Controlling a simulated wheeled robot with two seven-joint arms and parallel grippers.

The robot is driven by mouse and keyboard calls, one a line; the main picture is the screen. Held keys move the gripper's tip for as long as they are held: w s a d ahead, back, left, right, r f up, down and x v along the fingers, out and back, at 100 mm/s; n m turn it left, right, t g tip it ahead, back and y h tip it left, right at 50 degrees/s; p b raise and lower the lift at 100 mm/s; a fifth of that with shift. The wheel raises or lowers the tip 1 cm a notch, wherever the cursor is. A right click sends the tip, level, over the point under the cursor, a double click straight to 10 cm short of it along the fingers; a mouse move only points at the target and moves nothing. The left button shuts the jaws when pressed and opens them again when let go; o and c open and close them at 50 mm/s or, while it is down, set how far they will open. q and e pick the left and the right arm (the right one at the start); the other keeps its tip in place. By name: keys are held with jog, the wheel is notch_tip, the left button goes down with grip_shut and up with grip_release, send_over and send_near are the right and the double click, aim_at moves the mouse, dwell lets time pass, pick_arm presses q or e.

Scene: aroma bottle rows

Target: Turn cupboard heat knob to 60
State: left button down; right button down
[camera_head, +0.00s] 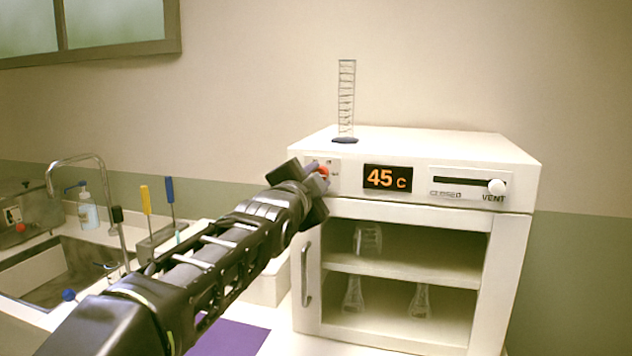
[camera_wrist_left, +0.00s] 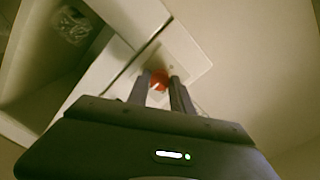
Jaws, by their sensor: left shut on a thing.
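The white cupboard (camera_head: 400,205) stands at the right in the head view, its orange display (camera_head: 388,179) reading 45 C. The red heat knob (camera_head: 324,171) is on the front panel, left of the display. It also shows in the left wrist view (camera_wrist_left: 159,82) between the two fingers. My left gripper (camera_head: 318,175) is at the panel and is shut on the knob; its fingers also show in the left wrist view (camera_wrist_left: 161,86). The gripper and wrist hide part of the knob and its markings. My right gripper is not in view.
A graduated cylinder (camera_head: 346,100) stands on top of the cupboard. A white vent slider (camera_head: 496,187) is at the panel's right. Glassware is on the shelves inside. A sink (camera_head: 62,272), faucet, soap bottle (camera_head: 88,212) and upright tools are at the left.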

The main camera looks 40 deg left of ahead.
pick_arm(q)
jog(key=shift+f, duration=0.1)
jog(key=c, duration=1.1)
grip_release()
jog(key=b+v, duration=0.2)
jog(key=v, duration=0.6)
